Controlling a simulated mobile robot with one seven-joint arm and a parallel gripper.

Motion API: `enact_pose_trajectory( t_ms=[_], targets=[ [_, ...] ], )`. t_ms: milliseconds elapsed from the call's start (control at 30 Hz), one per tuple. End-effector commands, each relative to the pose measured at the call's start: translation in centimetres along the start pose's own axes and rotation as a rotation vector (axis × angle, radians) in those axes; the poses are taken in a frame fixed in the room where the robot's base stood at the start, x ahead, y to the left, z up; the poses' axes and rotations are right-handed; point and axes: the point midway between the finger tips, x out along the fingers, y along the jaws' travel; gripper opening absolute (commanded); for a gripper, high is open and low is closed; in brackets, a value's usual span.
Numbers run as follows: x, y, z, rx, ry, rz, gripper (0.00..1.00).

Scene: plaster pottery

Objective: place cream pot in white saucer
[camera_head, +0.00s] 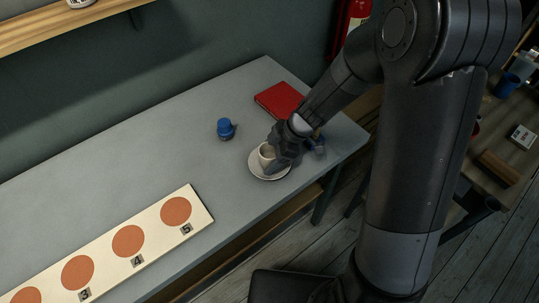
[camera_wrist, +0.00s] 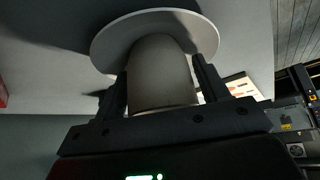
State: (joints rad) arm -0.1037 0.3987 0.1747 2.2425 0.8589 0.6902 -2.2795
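The cream pot (camera_head: 266,155) is at the white saucer (camera_head: 256,168) in the head view, near the right end of the grey table. In the wrist view the pot (camera_wrist: 160,75) stands between the two fingers of my gripper (camera_wrist: 160,70), its far end over the middle of the saucer (camera_wrist: 110,42). The fingers lie close along both sides of the pot and appear to touch it. Whether the pot rests on the saucer or is just above it cannot be told. My gripper (camera_head: 275,153) partly hides the pot in the head view.
A blue pot (camera_head: 226,129) stands left of my gripper. A red book (camera_head: 281,99) lies behind it. Another blue object (camera_head: 318,141) is partly hidden right of my gripper. A cream board with orange numbered circles (camera_head: 150,238) lies front left. The table's left middle is clear.

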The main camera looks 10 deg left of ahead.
Motion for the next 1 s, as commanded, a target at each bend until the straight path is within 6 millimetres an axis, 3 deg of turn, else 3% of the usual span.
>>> enact_pose_trajectory(
  t_ms=[167, 267, 700, 1000],
  targets=[
    [-0.4, 0.0, -0.2, -0.001, 0.0, 0.001, 0.67],
    [-1.7, 0.1, -0.1, 0.0, 0.0, 0.005, 0.67],
    [-10.4, 0.1, -0.1, 0.0, 0.0, 0.003, 0.67],
    [-12.3, 0.0, -0.1, 0.0, 0.0, 0.0, 0.67]
  ],
)
